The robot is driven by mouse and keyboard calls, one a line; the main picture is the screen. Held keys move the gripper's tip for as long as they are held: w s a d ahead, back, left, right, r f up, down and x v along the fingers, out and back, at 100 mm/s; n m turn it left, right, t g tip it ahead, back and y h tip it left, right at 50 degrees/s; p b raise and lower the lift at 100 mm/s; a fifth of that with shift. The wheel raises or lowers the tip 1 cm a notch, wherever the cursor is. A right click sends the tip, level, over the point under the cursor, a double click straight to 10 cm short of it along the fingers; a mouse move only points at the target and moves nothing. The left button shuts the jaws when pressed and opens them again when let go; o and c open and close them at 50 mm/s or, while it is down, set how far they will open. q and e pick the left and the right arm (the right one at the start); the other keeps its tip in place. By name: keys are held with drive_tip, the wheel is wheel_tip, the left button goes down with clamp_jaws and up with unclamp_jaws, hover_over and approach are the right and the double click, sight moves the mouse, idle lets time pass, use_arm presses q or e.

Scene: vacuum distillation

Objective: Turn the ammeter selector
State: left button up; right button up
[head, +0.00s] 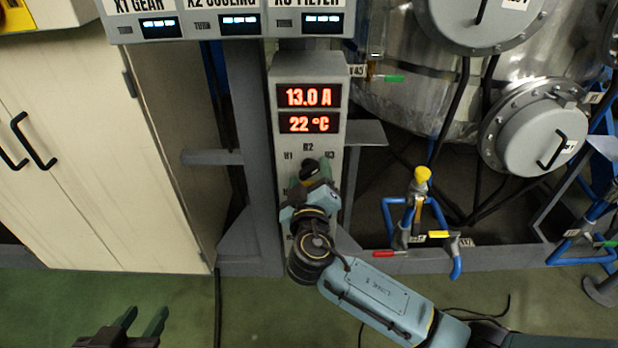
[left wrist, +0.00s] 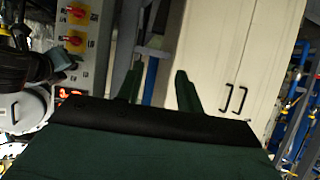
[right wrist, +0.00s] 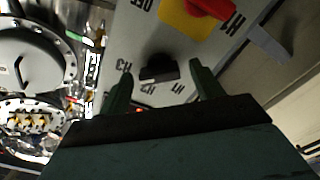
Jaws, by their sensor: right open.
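The ammeter panel (head: 337,150) is a grey upright box whose red displays read 13.0 A and 22 °C. Its black selector knob (head: 309,168) sits below the displays among the labels H1, H2 and H3. In the right wrist view the knob (right wrist: 160,68) lies ahead of my right gripper (right wrist: 160,88), whose dark green fingers are open, one to each side of it; I cannot tell whether they touch it. In the head view my right gripper (head: 311,184) partly covers the knob and lower panel. My left gripper (head: 141,322) is open and empty, low at the left.
A red and yellow switch (right wrist: 194,14) is on the panel beside the knob. A beige cabinet (head: 90,130) stands at the left, a steel vessel (head: 410,100) at the right. Blue pipes with a yellow-capped valve (head: 422,174) stand right of the panel. Green floor (head: 260,310) is open in front.

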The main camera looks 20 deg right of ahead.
use_arm(q)
drive_tip(key=shift+w+r, duration=0.1)
drive_tip(key=shift+r, duration=0.05)
use_arm(e)
drive_tip(key=shift+w+d, duration=0.1)
drive_tip(key=shift+w, duration=0.1)
drive_tip(key=c, duration=1)
